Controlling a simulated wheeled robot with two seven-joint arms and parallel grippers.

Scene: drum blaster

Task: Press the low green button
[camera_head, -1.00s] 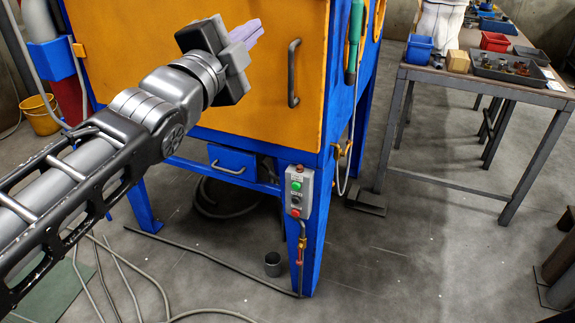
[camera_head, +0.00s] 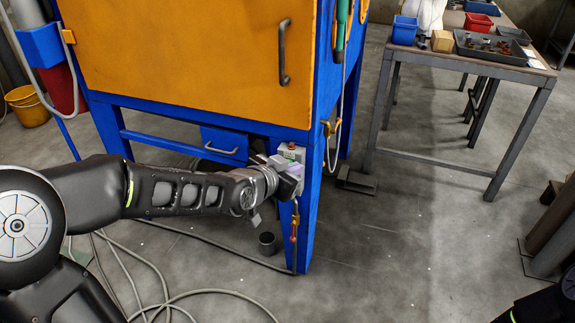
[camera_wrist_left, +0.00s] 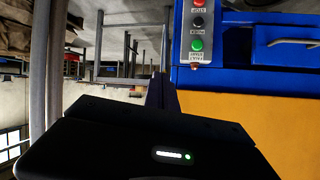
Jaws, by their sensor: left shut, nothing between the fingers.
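A grey control box (camera_head: 294,153) sits on the blue front leg of the cabinet. In the left wrist view, which appears upside down, the box (camera_wrist_left: 184,40) shows a green button (camera_wrist_left: 197,44), a black switch (camera_wrist_left: 198,22) and a red button (camera_wrist_left: 199,4). In the head view my left gripper (camera_head: 289,168) is in front of the box and hides the green button. In the wrist view the fingers (camera_wrist_left: 161,92) lie to the left of and below the green button. Contact cannot be told. My right gripper does not show.
The blue cabinet has an orange door (camera_head: 190,60) with a dark handle (camera_head: 283,52). A hose (camera_head: 342,120) hangs on its right side. A dark cup (camera_head: 267,243) and loose cables lie on the floor below. A workbench (camera_head: 470,62) with trays stands at the right.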

